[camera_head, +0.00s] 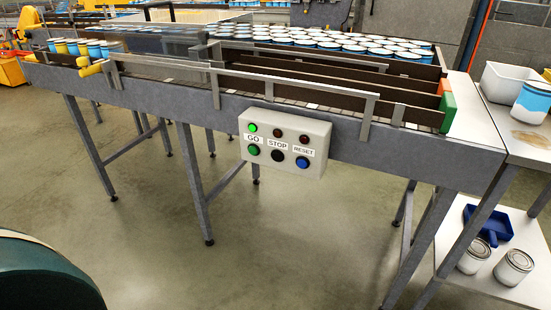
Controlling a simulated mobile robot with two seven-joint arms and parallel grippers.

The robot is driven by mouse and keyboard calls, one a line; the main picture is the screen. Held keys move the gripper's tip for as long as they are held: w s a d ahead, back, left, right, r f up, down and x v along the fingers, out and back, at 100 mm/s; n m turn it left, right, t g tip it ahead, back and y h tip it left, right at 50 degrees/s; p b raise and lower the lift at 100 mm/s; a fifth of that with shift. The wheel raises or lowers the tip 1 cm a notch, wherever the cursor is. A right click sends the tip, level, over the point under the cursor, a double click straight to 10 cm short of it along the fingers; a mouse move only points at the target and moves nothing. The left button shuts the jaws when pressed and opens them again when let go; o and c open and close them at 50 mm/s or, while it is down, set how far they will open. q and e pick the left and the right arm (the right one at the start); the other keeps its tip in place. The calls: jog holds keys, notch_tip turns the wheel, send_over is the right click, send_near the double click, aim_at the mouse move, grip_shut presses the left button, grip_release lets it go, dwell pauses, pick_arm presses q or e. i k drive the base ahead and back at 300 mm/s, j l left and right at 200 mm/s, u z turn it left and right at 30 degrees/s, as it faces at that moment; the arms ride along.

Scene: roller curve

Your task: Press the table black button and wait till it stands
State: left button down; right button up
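A light grey control box (285,141) is fixed to the front side of the roller table (330,125). Its lower row has a green button (253,150) under GO, a black button (278,155) under STOP and a blue button (302,162) under RESET. Above the labels, a green lamp (252,127) looks lit, and two dark red lamps (279,133) look unlit. Many blue and white cans (330,45) stand packed on the far part of the table. Neither of my grippers shows in the head view.
A side table (510,140) at the right holds a white bin (505,82) and a blue-white can (532,102). Its lower shelf has a blue dustpan (487,222) and two cans. A dark green rounded shape fills the lower left corner. The floor before the box is clear.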

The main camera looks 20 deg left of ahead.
aim_at(276, 156)
jog(key=i+j+z, duration=0.2)
jog(key=j, duration=0.35)
jog(key=j+z, duration=0.15)
jog(key=j, duration=0.4)
jog(key=i+j+z, duration=0.2)
jog(key=j, duration=0.4)
